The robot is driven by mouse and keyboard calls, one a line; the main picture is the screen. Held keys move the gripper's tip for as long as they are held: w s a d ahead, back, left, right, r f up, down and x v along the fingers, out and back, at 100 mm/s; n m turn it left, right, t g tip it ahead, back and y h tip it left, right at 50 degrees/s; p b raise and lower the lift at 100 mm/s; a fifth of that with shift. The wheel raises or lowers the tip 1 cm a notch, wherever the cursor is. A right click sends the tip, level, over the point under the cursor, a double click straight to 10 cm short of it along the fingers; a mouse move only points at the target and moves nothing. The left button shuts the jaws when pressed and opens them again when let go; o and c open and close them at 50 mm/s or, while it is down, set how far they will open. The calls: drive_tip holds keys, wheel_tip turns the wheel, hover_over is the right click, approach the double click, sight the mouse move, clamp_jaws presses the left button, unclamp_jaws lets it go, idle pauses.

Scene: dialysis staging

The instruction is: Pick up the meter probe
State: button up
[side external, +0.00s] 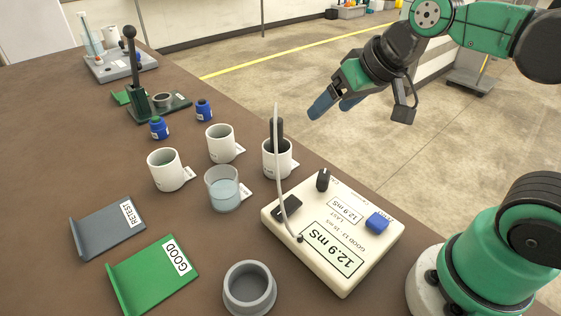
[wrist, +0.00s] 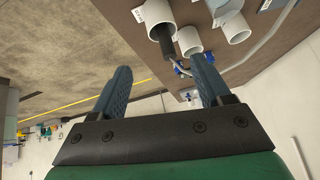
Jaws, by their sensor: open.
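The meter probe (side external: 277,132) is a dark cylinder with a pale cable. It stands upright in a white cup (side external: 277,163) behind the meter (side external: 335,225), which reads 12.9 mS. The cable runs from the probe's top down to the meter. In the wrist view the dark probe (wrist: 165,42) sticks out of a white cup beyond my fingers. My gripper (side external: 333,108) is open and empty, with blue fingers. It is up and to the right of the probe, apart from it, beyond the table edge. It also shows in the wrist view (wrist: 162,78).
Two more white cups (side external: 165,170) (side external: 220,144) and a glass of clear liquid (side external: 222,190) stand near the probe's cup. A green GOOD tray (side external: 135,285), grey RETEST tray (side external: 95,236), grey ring-shaped holder (side external: 249,290) and blue-capped bottles (side external: 158,128) are on the table.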

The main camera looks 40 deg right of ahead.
drive_tip(key=m, duration=0.2)
drive_tip(key=m+t+y, duration=0.4)
drive_tip(key=m+y, duration=0.3)
drive_tip(key=m, duration=1.9)
hover_over(272, 118)
drive_tip(key=s+d, duration=0.2)
drive_tip(key=s, duration=0.2)
wheel_tip(272, 118, down, 6)
drive_tip(key=shift+w+d+f, duration=0.1)
drive_tip(key=shift+f, duration=0.15)
drive_tip(key=shift+f+x, duration=0.25)
drive_tip(key=shift+x, duration=1.25)
drive_tip(key=shift+f+x, duration=0.3)
drive_tip(key=shift+x, duration=1.25)
drive_tip(key=shift+s+d, duration=0.2)
drive_tip(key=shift+s, duration=0.05)
clamp_jaws()
